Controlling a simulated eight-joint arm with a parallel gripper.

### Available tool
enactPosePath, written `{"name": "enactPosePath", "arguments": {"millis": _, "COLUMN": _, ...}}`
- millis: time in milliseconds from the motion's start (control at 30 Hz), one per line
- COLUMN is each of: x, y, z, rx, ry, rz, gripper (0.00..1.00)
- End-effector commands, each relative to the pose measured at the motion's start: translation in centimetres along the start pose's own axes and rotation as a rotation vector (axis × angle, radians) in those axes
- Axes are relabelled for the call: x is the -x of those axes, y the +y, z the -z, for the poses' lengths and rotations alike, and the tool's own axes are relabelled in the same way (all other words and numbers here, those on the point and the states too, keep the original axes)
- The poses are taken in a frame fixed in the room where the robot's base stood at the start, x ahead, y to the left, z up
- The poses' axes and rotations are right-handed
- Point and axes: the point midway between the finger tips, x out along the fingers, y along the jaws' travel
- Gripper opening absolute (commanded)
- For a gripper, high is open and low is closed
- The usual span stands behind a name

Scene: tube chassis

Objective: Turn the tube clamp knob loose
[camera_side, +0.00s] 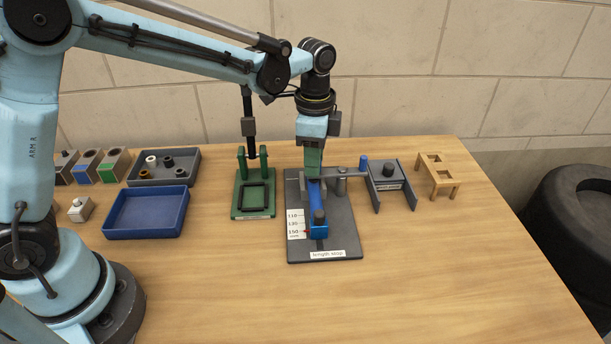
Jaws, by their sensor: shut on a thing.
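My gripper (313,176) points down over the far end of a blue bar or tube (317,197). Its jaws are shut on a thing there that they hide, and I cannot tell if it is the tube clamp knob. The blue part lies along a dark plate (347,245) labelled "length stop", with a scale card (296,224). A blue block (319,233) with a dark knob (319,216) is at its near end. A grey bar (347,173) runs right from beside my gripper, past a grey post (341,186) to an upright blue piece (364,163).
A green fixture (242,211) stands left of the plate. A grey bracket (407,179) with a dark knob (388,169) and a wooden stand (450,187) are to the right. A blue tray (112,232) and a grey parts tray (190,173) are left. The front table is clear.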

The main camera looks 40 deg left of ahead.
Motion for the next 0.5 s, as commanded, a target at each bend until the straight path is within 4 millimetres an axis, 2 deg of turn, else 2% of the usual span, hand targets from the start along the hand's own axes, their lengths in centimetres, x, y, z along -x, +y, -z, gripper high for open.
{"name": "enactPosePath", "arguments": {"millis": 500, "x": 0.08, "y": -0.02, "z": -0.01, "rx": 0.492, "ry": -0.001, "rz": 0.001, "gripper": 0.01}}
